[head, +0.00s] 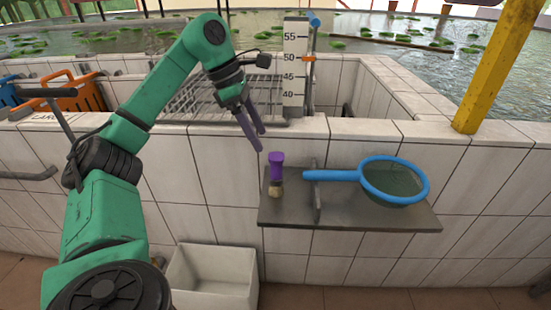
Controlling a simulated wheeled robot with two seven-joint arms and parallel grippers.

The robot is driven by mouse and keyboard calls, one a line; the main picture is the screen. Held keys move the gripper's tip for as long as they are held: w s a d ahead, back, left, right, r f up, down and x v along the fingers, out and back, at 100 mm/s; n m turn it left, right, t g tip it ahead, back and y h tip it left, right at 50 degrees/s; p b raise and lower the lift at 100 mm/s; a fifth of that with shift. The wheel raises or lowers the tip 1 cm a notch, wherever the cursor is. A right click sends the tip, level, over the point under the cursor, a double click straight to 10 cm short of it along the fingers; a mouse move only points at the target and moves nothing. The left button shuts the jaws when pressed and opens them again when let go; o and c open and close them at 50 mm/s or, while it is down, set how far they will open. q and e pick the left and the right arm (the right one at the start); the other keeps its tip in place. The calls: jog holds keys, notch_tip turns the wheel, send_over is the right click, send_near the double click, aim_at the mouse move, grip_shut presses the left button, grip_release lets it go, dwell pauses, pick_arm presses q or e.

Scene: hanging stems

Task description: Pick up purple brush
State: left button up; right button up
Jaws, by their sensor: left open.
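A purple brush (276,167) stands upright at the left end of a grey shelf on the tiled wall. Its purple handle is on top and its pale bristles (274,191) point down. My left gripper (258,142) is open and empty. Its purple fingers point down, above and a little left of the brush, apart from it. My right gripper is not in view.
A blue-rimmed net (425,186) lies on the right of the shelf (350,213), beside a grey bracket. A white bin (213,278) stands on the floor below. A wire rack, a measuring board (294,65) and a yellow post (497,70) are behind.

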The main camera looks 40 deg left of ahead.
aim_at(270, 155)
pick_arm(q)
jog(key=x, duration=0.2)
jog(key=b+x, duration=0.1)
jog(key=x, duration=0.2)
jog(key=b+x, duration=0.1)
jog(key=x, duration=0.1)
jog(key=shift+s+d+f, duration=0.15)
jog(key=shift+s+d, duration=0.15)
jog(key=shift+d, duration=0.05)
jog(key=x, duration=0.6)
jog(key=shift+d+b, duration=0.1)
jog(key=shift+b, duration=0.3)
jog(key=shift+w+f, duration=0.1)
jog(key=shift+f, duration=0.05)
jog(key=c, duration=0.3)
grip_shut()
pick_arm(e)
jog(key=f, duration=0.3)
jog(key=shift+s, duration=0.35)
